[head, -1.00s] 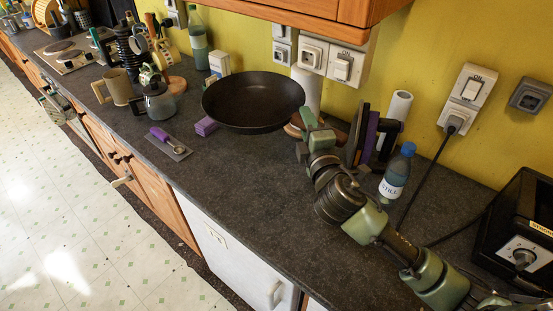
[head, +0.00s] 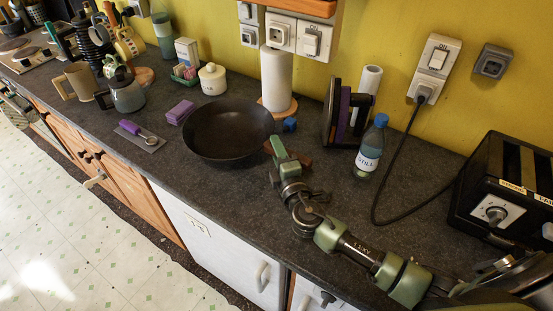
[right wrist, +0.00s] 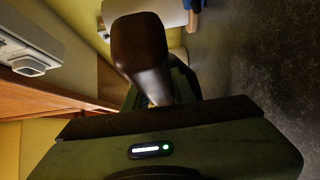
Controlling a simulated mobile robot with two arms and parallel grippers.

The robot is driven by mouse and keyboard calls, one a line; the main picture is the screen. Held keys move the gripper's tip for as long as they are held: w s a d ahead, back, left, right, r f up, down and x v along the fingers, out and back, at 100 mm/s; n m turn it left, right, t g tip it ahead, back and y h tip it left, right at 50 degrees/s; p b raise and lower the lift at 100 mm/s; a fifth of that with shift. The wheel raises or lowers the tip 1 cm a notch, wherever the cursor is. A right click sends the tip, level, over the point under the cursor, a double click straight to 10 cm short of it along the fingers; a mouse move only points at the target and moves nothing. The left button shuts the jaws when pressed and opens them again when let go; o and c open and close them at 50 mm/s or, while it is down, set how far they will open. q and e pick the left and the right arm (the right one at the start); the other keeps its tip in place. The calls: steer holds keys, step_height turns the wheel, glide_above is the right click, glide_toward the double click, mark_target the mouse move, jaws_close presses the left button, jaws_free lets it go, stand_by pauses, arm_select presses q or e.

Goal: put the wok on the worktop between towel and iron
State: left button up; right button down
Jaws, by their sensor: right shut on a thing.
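The black wok (head: 228,132) is level, at or just above the dark worktop (head: 250,200); I cannot tell whether its base touches. My right gripper (head: 281,152) is shut on its handle, at the wok's right side. The dark brown handle (right wrist: 140,50) fills the middle of the right wrist view. A folded purple cloth (head: 180,112), seemingly the towel, lies left of the wok. The dark and purple iron (head: 340,115) stands upright to its right, apart from it. My left gripper is out of view.
A paper roll (head: 276,80) on a wooden base and a small blue object (head: 290,125) stand behind the wok. A white jar (head: 212,79) is behind left. A water bottle (head: 370,147) and the black toaster (head: 505,185) are right. The front strip of worktop is clear.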

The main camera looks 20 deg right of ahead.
steer(key=shift+f+b, duration=0.3)
steer(key=shift+f, duration=1.5)
steer(key=c, duration=1.2)
jaws_free()
steer(key=shift+f, duration=0.2)
steer(key=shift+o, duration=0.2)
steer(key=shift+s, duration=0.1)
steer(key=shift+r, duration=0.15)
steer(key=s+b, duration=0.1)
steer(key=s, duration=0.4)
steer(key=s+b, duration=0.2)
steer(key=s, duration=0.3)
steer(key=shift+s+a+f, duration=0.2)
steer(key=shift+s, duration=0.1)
steer(key=shift+s+r, duration=0.15)
steer(key=shift+s, duration=0.55)
